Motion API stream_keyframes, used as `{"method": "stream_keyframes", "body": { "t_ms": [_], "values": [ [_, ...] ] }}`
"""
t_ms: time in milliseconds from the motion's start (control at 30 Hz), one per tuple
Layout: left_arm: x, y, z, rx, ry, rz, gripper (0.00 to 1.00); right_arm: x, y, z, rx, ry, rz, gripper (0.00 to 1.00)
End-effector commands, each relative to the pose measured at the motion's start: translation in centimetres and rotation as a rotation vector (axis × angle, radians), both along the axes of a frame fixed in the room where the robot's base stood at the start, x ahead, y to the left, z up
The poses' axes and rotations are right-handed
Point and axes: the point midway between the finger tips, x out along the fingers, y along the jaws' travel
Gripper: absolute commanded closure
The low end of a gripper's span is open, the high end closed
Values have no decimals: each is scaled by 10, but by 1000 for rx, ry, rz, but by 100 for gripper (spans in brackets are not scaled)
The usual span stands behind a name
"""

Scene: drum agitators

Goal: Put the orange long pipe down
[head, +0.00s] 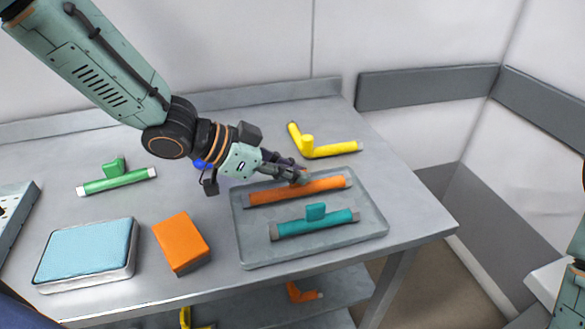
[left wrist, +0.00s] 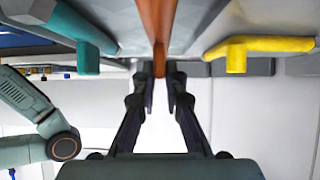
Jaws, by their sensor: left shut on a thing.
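The orange long pipe (head: 320,186) with grey ends lies along the back part of the grey tray (head: 250,256). Whether it rests on the tray floor or hangs just above it, I cannot tell. My left gripper (head: 300,178) is shut on the pipe near its middle, coming from the back left. In the left wrist view, the orange pipe (left wrist: 157,25) runs between the fingertips of the left gripper (left wrist: 160,88). My right gripper is not in view.
A teal pipe (head: 334,225) lies in the tray in front of the orange one. A yellow pipe (head: 330,150) lies behind the tray. A green pipe (head: 115,182), an orange box (head: 180,240) and a blue-topped container (head: 85,252) stand to the left on the table.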

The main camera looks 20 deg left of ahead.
Motion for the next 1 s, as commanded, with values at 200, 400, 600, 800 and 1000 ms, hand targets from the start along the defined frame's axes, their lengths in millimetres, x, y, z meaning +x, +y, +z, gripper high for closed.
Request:
{"method": "stream_keyframes", "body": {
  "t_ms": [200,400,600,800,1000],
  "values": [
    [0,0,-4,0,-1,-1,100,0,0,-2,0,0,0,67],
    [0,0,-5,1,-1,-1,82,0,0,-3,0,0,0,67],
    [0,0,-5,0,-1,-1,65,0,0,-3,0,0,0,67],
    [0,0,-5,0,-1,-1,63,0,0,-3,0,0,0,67],
    [0,0,-1,0,-1,-1,63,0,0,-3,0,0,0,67]
  ]
}}
